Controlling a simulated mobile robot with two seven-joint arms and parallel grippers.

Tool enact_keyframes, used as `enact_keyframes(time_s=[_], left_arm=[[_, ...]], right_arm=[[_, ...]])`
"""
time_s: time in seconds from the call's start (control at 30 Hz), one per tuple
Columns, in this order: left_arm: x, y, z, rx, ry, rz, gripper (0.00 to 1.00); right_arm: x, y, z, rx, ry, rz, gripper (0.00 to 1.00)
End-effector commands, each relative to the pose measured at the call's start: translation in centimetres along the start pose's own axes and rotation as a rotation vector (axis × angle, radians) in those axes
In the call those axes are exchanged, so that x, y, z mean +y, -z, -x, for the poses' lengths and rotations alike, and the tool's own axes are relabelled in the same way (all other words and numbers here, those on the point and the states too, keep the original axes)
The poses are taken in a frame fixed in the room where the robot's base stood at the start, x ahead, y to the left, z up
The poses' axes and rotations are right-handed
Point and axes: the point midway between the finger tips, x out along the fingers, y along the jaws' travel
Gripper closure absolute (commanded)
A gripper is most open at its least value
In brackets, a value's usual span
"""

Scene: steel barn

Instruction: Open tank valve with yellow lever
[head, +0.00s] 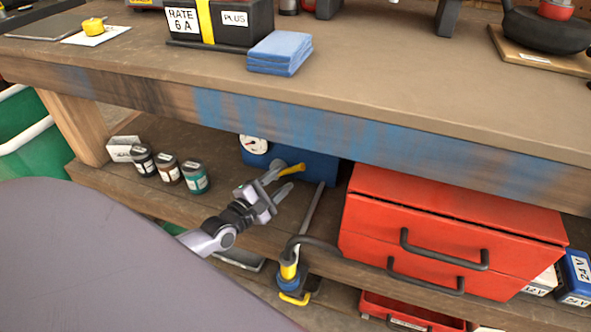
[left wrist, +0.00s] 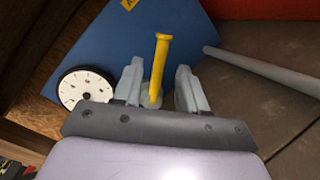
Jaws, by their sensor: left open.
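A blue tank (head: 316,165) stands on the lower shelf under the workbench, with a round white gauge (head: 254,144) on its left. Its yellow lever (head: 292,169) sticks out from its front. My left gripper (head: 284,180) is open at the lever. In the left wrist view the yellow lever (left wrist: 160,62) stands between the two open fingers (left wrist: 159,88), with space on both sides. The gauge (left wrist: 84,87) lies left of the fingers, on the blue tank (left wrist: 115,45). The lever's base is partly hidden by the gripper. My right gripper is out of view.
A red drawer cabinet (head: 440,225) stands right of the tank, and a grey pipe (head: 313,207) lies between. Several small jars (head: 168,169) stand to the left on the shelf. The workbench edge (head: 370,140) overhangs the tank.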

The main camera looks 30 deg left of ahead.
Motion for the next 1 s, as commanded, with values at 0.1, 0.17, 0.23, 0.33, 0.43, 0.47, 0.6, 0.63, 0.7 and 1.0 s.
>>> enact_keyframes(time_s=[0.1,0.17,0.23,0.33,0.43,0.47,0.6,0.63,0.7,1.0], left_arm=[[-0.1,0.1,-1.7,-0.002,-0.002,-0.002,0.58],[-0.1,0.1,-2.6,-0.002,-0.002,-0.004,0.58],[-0.1,0.1,-3.5,-0.001,-0.001,-0.004,0.58],[-0.1,0.0,-4.6,-0.002,-0.001,-0.003,0.58],[-0.1,0.0,-5.4,-0.001,0.001,-0.004,0.58],[-0.1,0.0,-5.5,-0.001,0.001,-0.004,0.58],[-0.1,0.0,-5.9,-0.001,0.002,-0.005,0.58],[-0.1,0.0,-6.0,-0.001,0.002,-0.005,0.58],[-0.1,-0.1,-6.0,-0.001,0.002,-0.005,0.58],[-0.1,-0.1,-5.9,-0.001,0.002,-0.005,1.00]], right_arm=[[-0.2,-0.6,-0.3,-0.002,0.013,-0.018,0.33],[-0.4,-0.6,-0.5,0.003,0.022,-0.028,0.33],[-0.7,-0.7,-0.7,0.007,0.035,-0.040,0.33],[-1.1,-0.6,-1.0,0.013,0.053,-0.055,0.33],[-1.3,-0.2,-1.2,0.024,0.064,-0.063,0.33],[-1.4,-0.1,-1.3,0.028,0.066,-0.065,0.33],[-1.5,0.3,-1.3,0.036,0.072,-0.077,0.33],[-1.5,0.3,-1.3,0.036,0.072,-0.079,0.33],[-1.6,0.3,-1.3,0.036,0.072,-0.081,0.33],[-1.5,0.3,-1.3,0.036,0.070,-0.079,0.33]])
